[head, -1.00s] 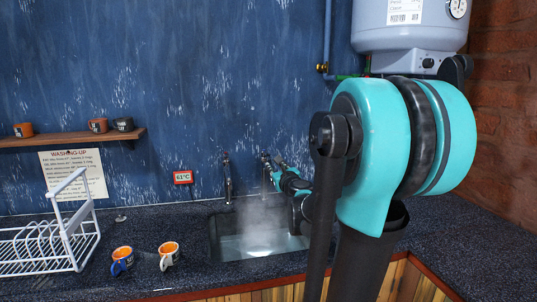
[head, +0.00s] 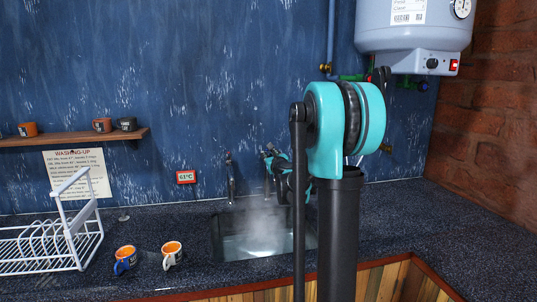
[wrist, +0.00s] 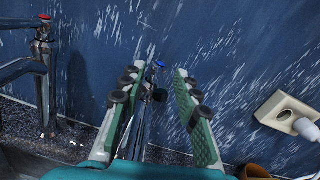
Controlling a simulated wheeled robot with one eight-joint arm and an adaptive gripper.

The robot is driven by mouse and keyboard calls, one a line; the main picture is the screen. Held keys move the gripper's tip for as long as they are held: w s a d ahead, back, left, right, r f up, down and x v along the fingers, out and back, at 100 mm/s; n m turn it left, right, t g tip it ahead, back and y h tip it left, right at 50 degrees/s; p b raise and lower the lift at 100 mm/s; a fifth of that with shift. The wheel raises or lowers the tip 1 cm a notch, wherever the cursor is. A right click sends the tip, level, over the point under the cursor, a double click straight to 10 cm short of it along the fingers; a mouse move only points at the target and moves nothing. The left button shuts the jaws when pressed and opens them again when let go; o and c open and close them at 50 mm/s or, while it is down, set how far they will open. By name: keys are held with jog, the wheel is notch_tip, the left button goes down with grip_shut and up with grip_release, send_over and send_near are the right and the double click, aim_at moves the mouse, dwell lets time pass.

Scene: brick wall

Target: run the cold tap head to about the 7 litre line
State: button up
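The cold tap (wrist: 143,105), with a blue top (wrist: 158,64), stands between the fingers of my gripper (wrist: 163,68) in the wrist view. My gripper is open, a finger on either side of the tap; contact cannot be told. In the head view my gripper (head: 272,158) is at the right-hand tap and partly covers it. The red-topped tap (wrist: 44,70) is at the left in the wrist view; in the head view it is the left tap (head: 231,178). The sink (head: 216,236) below has a pale, steaming surface. No litre line is readable.
A red display (head: 186,177) reads 61°C. A water heater (head: 412,30) hangs upper right, near the brick wall. The right-hand counter (head: 415,215) is clear.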

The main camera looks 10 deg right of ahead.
jog(key=shift+w, duration=1.15)
jog(key=shift+c, duration=0.6)
grip_shut()
